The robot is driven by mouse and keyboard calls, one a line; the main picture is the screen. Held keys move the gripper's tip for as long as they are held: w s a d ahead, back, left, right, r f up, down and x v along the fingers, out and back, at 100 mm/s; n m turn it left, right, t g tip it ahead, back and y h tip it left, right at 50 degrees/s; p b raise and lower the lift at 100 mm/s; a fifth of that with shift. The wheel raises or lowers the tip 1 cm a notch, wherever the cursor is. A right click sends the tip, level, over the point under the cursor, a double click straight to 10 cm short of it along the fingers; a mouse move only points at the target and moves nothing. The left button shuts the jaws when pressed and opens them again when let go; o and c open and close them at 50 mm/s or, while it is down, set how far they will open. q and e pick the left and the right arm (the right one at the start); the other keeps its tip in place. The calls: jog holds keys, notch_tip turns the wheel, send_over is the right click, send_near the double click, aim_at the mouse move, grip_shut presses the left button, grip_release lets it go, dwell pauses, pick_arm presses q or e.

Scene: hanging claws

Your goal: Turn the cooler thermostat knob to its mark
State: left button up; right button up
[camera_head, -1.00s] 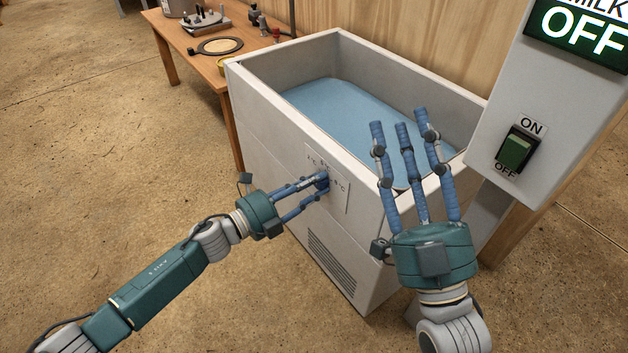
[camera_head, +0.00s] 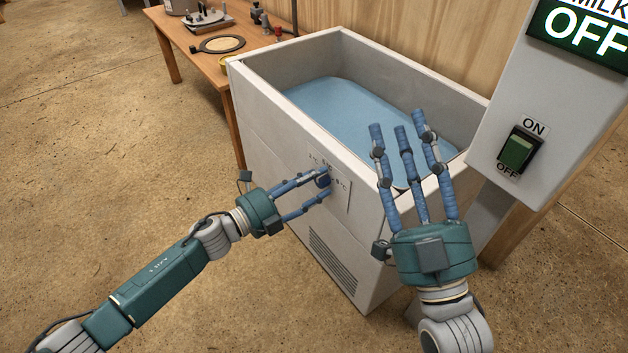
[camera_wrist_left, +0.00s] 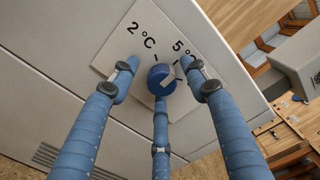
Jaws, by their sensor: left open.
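The cooler (camera_head: 300,215) is a white open-topped box with blue liquid inside. Its dark blue thermostat knob (camera_head: 324,180) sits on a pale dial plate (camera_head: 342,196) on the front wall. In the left wrist view the knob (camera_wrist_left: 161,79) carries a light pointer line, and "2 °C" and "5" are readable beside it. My left gripper (camera_head: 322,186) is open, its fingers spread around the knob; I cannot tell whether they touch it. My right gripper (camera_head: 402,132) is open and empty, fingers pointing up in front of the cooler's right side.
A grey box (camera_head: 552,110) at the right has a green ON/OFF switch (camera_head: 516,152) and a sign reading "OFF". A wooden table (camera_head: 190,48) with tools stands behind at the left. The floor at left is clear.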

pick_arm(q)
jog(key=v, duration=1.2)
jog(key=shift+w, duration=0.1)
